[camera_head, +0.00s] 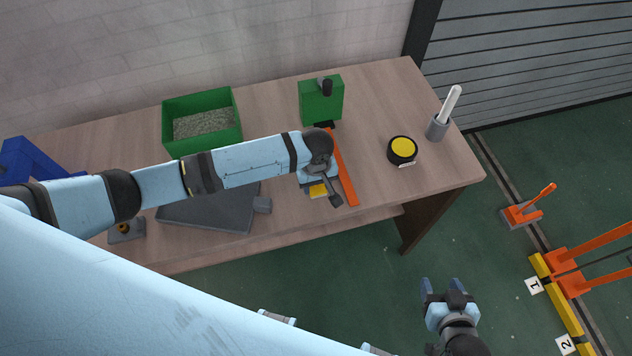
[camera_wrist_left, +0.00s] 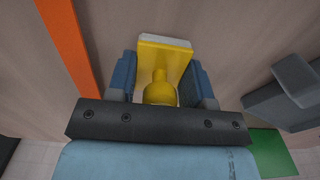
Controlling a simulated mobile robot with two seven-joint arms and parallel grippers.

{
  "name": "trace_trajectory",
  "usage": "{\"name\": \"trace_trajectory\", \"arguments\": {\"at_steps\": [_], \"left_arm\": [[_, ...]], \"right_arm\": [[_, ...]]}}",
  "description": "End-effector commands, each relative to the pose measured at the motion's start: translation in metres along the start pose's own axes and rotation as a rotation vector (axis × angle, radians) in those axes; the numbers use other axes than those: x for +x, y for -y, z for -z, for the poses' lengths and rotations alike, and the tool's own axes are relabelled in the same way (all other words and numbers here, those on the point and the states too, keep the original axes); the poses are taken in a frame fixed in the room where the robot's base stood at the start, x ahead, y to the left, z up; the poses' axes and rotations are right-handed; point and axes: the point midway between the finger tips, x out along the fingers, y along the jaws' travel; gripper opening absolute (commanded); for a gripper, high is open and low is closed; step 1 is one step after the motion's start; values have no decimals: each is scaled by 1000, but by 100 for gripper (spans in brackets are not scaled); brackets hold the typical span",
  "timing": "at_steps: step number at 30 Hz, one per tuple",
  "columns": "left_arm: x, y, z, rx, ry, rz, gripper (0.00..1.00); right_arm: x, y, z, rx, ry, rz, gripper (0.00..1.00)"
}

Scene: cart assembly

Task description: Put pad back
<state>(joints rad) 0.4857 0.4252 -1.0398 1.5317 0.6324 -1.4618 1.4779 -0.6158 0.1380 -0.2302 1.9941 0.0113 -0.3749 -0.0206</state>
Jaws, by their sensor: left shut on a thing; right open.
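My left gripper (camera_head: 326,192) is over the front part of the table, beside an orange strip (camera_head: 345,170). In the left wrist view its fingers (camera_wrist_left: 162,78) are shut on a yellow pad (camera_wrist_left: 170,55) with a rounded yellow handle and a pale edge. A bit of the yellow pad also shows under the gripper in the head view (camera_head: 318,190). I cannot tell whether the pad touches the table. My right gripper (camera_head: 441,287) is open and empty, out over the green floor in front of the table.
On the wooden table (camera_head: 380,90) stand a green bin of gravel (camera_head: 202,122), a green block-like holder (camera_head: 321,100), a round black-and-yellow container (camera_head: 402,150) and a grey cup with a white stick (camera_head: 438,126). A dark grey plate (camera_head: 215,207) lies under my left arm.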

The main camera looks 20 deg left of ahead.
Motion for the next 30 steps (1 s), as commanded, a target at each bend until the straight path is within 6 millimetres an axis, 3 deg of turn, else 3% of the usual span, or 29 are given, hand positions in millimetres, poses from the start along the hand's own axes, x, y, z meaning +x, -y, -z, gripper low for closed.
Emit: {"name": "trace_trajectory", "arguments": {"at_steps": [12, 13, 16, 25, 30], "left_arm": [[6, 0, 0, 0, 1, 1, 21], [6, 0, 0, 0, 0, 0, 51], [6, 0, 0, 0, 0, 0, 72], [4, 0, 0, 0, -1, 0, 72], [-15, -1, 0, 0, 0, -3, 72]], "right_arm": [[0, 1, -2, 0, 5, 1, 59], [0, 1, -2, 0, 5, 1, 59], [0, 1, -2, 0, 4, 1, 59], [0, 1, 0, 0, -1, 2, 59], [0, 1, 0, 0, -1, 2, 59]]}}
